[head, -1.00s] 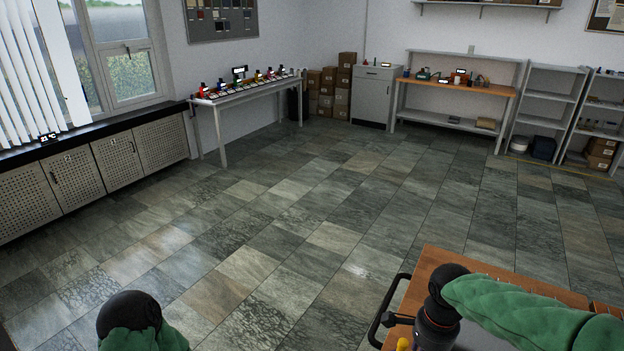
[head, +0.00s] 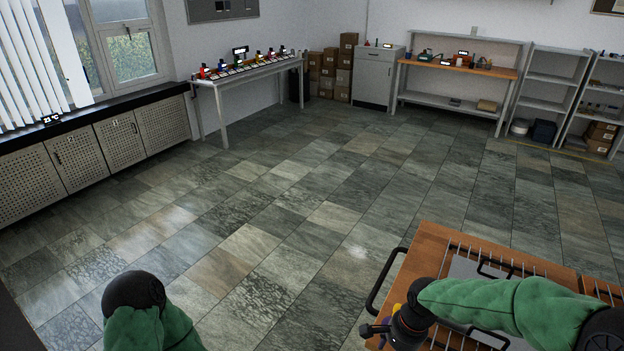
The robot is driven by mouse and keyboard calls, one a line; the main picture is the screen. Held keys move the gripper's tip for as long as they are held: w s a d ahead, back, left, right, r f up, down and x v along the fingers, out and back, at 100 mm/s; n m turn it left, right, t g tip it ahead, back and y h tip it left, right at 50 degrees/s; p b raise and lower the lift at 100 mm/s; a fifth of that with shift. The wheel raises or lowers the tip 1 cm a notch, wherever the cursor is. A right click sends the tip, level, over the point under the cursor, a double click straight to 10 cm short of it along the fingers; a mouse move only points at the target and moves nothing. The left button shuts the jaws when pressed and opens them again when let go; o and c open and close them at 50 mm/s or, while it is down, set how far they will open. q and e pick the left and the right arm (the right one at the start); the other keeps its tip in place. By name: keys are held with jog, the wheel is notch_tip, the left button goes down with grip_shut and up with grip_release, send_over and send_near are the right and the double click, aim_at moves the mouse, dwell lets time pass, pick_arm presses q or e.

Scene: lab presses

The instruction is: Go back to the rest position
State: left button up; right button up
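My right arm comes in from the lower right in a green sleeve and ends over a wooden-topped cart (head: 432,240). The dark part at its end, my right gripper (head: 376,331), is small and partly hidden, so I cannot tell whether it is open or shut. A small yellow and purple patch shows beside it. My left arm (head: 150,325) shows only as a green sleeve with a black round joint at the lower left. My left gripper is out of the frame.
The cart has a black side handle (head: 374,290) and wire racks (head: 510,262) on top. Open tiled floor (head: 270,220) lies ahead. A white table with bottles (head: 250,73), stacked boxes (head: 346,68), a cabinet (head: 377,80) and a workbench (head: 455,71) stand far back.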

jog(key=s+a+f+n, duration=0.3)
jog(key=s+f, duration=0.1)
jog(key=f, duration=0.4)
jog(key=s+a+f+n+y, duration=0.1)
jog(key=s+a+f+n, duration=0.2)
jog(key=f, duration=0.5)
jog(key=s+a+f+n+y, duration=0.1)
jog(key=s+a+f+n, duration=0.2)
jog(key=s+f, duration=0.2)
jog(key=x, duration=0.3)
jog(key=shift+s, duration=0.2)
jog(key=shift+d, duration=0.1)
jog(key=shift+c, duration=1.1)
jog(key=shift+d, duration=0.1)
jog(key=shift+c, duration=0.2)
